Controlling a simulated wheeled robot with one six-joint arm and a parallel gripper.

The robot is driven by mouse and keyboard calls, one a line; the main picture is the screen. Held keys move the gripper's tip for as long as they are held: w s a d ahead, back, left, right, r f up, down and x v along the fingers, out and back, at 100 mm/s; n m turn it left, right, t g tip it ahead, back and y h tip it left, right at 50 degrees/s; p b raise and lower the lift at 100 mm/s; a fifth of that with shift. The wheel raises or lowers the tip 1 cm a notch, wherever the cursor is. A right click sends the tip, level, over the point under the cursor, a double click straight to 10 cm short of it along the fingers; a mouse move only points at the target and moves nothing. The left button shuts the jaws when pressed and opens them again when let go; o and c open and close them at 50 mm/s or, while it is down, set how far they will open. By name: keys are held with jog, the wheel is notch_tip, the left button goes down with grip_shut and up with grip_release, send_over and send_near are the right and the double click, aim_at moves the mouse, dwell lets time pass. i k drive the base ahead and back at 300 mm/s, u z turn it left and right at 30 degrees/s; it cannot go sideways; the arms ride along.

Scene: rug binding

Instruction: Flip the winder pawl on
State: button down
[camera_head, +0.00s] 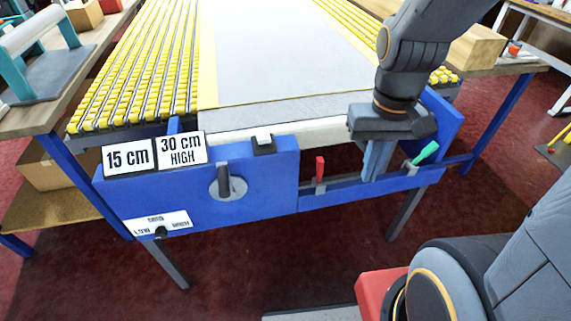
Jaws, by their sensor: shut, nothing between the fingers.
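My gripper (374,172) points down, shut and empty, at the front rail of the blue machine, between two small levers. A red-handled lever (320,168) stands upright on a grey mount to its left. A green-handled lever (425,154) tilts up to the right, on the gripper's right. A dark handle (223,177) stands upright on a grey disc on the blue front panel (262,195). A small black-and-white part (263,143) sits on the panel's top edge. No label marks the winder pawl, so I cannot tell which part it is.
Signs reading 15 cm (129,156) and 30 cm HIGH (182,149) stand on the panel's left. A grey sheet (280,50) lies between yellow roller beds (135,70). Side tables hold boxes.

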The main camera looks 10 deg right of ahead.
aim_at(320, 162)
jog(key=u, duration=0.3)
jog(key=k, duration=0.35)
jog(key=z, duration=1.1)
